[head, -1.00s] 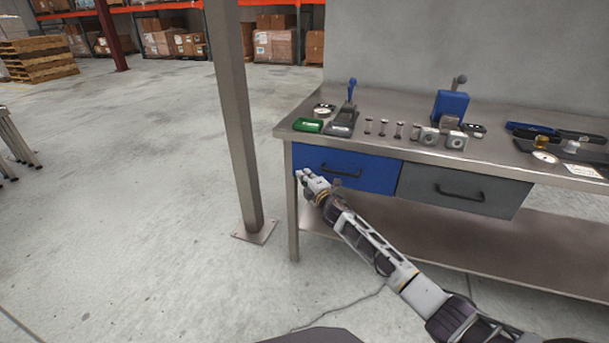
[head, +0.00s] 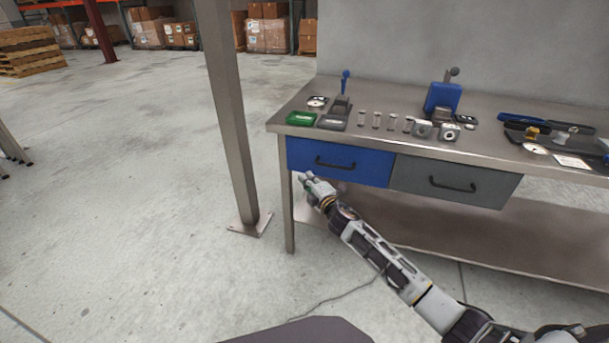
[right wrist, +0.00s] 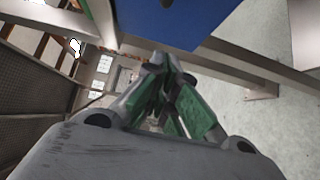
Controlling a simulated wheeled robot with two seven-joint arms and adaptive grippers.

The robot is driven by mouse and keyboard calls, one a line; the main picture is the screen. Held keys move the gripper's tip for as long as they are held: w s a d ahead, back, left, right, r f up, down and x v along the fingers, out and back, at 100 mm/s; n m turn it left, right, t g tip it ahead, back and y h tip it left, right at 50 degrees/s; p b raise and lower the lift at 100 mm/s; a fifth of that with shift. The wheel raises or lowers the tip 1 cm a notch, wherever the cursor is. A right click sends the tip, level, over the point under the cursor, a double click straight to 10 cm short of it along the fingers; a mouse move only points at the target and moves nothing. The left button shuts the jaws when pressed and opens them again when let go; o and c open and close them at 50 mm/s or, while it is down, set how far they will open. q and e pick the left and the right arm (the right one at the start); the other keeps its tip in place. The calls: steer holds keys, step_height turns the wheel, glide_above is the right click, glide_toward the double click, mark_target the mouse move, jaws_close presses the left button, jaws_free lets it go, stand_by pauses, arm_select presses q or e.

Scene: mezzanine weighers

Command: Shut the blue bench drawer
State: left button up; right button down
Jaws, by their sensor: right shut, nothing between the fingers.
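The blue bench drawer (head: 354,163) is at the left end of the bench front, with a dark bar handle (head: 335,163). Its front looks about level with the grey drawer beside it; I cannot tell whether a small gap remains. My right gripper (head: 304,178) is shut and empty, at the lower left corner of the blue front in the head view, with the handle uncovered. In the right wrist view the closed fingers (right wrist: 160,62) point towards the lower edge of the blue front (right wrist: 180,18); contact is unclear. My left gripper is not in view.
The grey drawer (head: 430,186) is to the right. The metal benchtop (head: 400,145) carries a green tray (head: 301,118), several small weights and a blue device (head: 442,98). A steel post (head: 228,120) stands left of the bench. The floor to the left is open.

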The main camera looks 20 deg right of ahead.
steer(key=shift+s+d, duration=0.2)
steer(key=shift+s, duration=0.55)
steer(key=shift+s+d, duration=0.15)
steer(key=shift+s, duration=0.6)
